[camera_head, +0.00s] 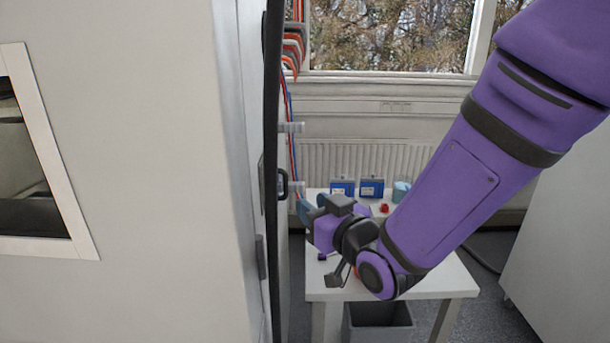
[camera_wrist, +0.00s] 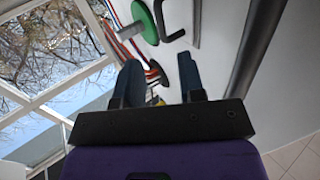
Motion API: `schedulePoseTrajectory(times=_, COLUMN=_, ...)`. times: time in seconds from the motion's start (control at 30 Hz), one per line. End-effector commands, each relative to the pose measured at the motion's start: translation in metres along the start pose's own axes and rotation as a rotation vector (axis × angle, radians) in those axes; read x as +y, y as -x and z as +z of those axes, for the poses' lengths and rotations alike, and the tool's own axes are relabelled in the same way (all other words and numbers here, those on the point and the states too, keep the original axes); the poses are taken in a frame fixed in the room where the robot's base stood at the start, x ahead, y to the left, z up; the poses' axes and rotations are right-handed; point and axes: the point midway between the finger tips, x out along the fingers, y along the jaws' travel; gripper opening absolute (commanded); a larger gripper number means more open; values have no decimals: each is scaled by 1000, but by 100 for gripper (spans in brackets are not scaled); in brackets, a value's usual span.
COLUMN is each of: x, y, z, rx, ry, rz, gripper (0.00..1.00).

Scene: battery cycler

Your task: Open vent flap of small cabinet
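A pale cabinet (camera_head: 140,170) fills the left of the head view, its black-edged side facing my gripper. A black bar handle (camera_head: 283,184) and two short pale tubular fittings (camera_head: 291,127) stick out from that side. In the wrist view I see a black bracket-shaped handle (camera_wrist: 170,22) and a green disc (camera_wrist: 144,20) on a grey stem ahead of my fingers. I cannot tell for sure which part is the vent flap. My gripper (camera_head: 308,208) is beside the cabinet, just below the handle. Its blue fingers (camera_wrist: 158,62) are apart, with nothing visibly held between them.
A white table (camera_head: 440,280) with two blue boxes (camera_head: 371,188), a red item (camera_head: 384,208) and a cup (camera_head: 401,191) stands below my arm. A grey bin (camera_head: 378,322) is under it. Orange and red cables (camera_head: 293,50) hang by the cabinet.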

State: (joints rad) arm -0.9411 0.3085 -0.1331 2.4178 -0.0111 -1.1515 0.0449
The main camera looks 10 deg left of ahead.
Motion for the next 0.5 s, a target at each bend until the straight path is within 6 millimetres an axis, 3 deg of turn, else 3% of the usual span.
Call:
schedulePoseTrajectory(times=0.17, x=-1, y=-16, z=0, rx=4, ry=1, rz=-2, gripper=36)
schedulePoseTrajectory(times=0.5, x=-1, y=-74, z=0, rx=3, ry=1, rz=-2, gripper=36)
